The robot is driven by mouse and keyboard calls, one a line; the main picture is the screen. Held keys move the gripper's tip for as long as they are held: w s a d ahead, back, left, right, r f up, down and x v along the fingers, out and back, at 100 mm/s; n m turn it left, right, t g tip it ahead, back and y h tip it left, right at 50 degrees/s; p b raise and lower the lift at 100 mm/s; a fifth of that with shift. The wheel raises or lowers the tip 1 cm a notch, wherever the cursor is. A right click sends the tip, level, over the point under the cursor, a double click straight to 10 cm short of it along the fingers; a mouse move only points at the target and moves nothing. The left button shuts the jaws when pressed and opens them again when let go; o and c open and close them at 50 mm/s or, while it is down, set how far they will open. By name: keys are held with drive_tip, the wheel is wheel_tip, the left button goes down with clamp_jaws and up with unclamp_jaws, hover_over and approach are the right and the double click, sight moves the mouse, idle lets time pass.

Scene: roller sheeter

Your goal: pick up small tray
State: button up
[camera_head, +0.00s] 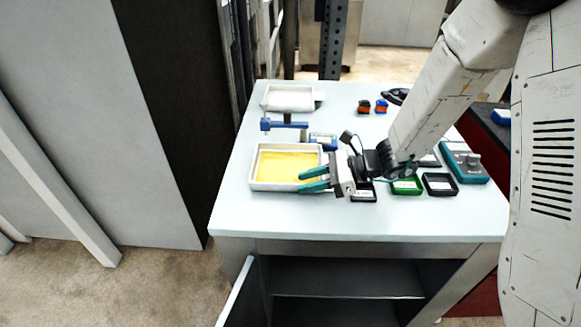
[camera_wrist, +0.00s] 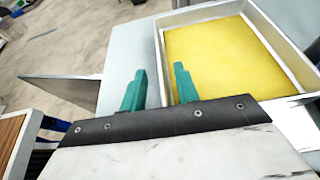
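A white rectangular tray (camera_head: 272,187) with a flat yellow surface (camera_head: 280,166) inside sits on the table. In the wrist view the tray (camera_wrist: 205,13) fills the upper right. My gripper (camera_head: 301,181) is at the tray's front right corner, its two teal fingers apart with nothing held. In the wrist view the fingers (camera_wrist: 159,70) appear on either side of one tray wall: one outside, one over the yellow. Whether they touch the wall, and how high they are, I cannot tell. Small black and green trays, including a green one (camera_head: 407,187), lie right of my gripper; one is partly hidden beneath it.
The pale table (camera_head: 250,215) has a clear front strip. A blue device (camera_head: 287,124) stands behind the yellow-filled tray, and another white tray (camera_head: 291,98) lies farther back. A teal device (camera_head: 463,162) is at the right. A cabinet door (camera_head: 236,292) stands open below.

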drive_tip(key=shift+x, duration=1.25)
drive_tip(key=shift+r, duration=0.1)
clamp_jaws()
